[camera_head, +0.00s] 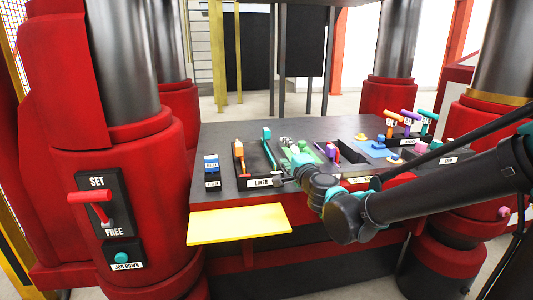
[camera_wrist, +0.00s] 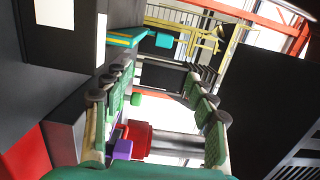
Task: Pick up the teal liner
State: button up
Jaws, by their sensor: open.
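The teal liner (camera_head: 267,135) stands toward the back of a dark tray labelled LINER, left of my gripper in the head view. A teal bar and block (camera_wrist: 164,40), which seem to be the same liner, show at the upper left in the wrist view, outside the jaws. My gripper (camera_head: 289,142) is over the tray area, just right of the liner. In the wrist view its green-padded fingers (camera_wrist: 160,105) are spread apart with nothing gripped. My wrist and arm hide part of the tray's right side.
An orange-handled piece (camera_head: 239,150) stands left of the teal liner, and a blue block (camera_head: 211,163) is farther left. Blue pieces and several coloured handles (camera_head: 408,118) are at right. A yellow plate (camera_head: 238,224) juts from the front. Thick red-based columns flank the table.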

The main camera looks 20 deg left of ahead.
send_near(270, 135)
jog(key=x, duration=0.3)
jog(key=shift+x, duration=2.7)
grip_shut()
